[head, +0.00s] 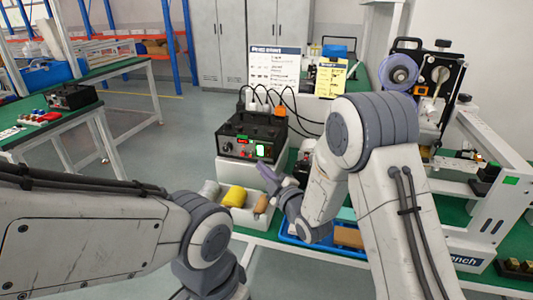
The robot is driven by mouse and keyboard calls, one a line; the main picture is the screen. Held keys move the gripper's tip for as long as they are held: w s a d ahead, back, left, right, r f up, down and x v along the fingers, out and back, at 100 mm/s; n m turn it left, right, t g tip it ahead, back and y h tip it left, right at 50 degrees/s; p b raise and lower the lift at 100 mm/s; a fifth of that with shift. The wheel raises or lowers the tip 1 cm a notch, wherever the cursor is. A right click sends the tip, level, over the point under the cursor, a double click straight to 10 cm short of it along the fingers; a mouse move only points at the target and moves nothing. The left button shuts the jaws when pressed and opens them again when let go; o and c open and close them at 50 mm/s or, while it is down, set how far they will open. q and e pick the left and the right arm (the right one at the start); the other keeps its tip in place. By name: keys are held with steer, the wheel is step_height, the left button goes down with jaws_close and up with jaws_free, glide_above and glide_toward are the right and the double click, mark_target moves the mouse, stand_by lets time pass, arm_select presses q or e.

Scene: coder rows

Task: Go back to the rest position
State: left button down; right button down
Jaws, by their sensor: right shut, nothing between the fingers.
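My right arm comes in from the lower right and bends down at its elbow. My right gripper (268,174) shows small beyond the forearm, in front of the black control box (252,137) and above the grey bin (238,213). It is shut with nothing visible in it. My left arm reaches in from the left and bends down at the bottom of the view. Its gripper is out of the picture.
The grey bin holds a yellow piece (235,196) and a brown one. A blue tray (318,242) lies partly behind my right arm. A machine with a reel (398,73) stands at right. Another green bench (48,132) is at left, with open floor between.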

steer(key=shift+s+a+f, duration=0.1)
steer(key=shift+s+a, duration=0.1)
steer(key=shift+s, duration=0.4)
steer(key=shift+s+a+m+g, duration=0.3)
steer(key=shift+a+g, duration=0.1)
steer(key=shift+a, duration=0.1)
steer(key=s+d+f+m+g+h, duration=0.1)
steer(key=s+d+m+g+h, duration=0.3)
steer(key=s, duration=0.8)
steer(key=s+a+m+g+h, duration=0.15)
steer(key=s+g, duration=0.45)
steer(key=s, duration=0.6)
steer(key=s+d+f+m+g+h, duration=0.1)
steer(key=s+d+m+g+h, duration=0.3)
steer(key=s, duration=0.9)
step_height(320, 180, up, 12)
steer(key=a+g+y+p, duration=0.1)
steer(key=y+p, duration=0.1)
steer(key=p, duration=1)
steer(key=shift+a+n, duration=0.2)
steer(key=shift+n, duration=0.15)
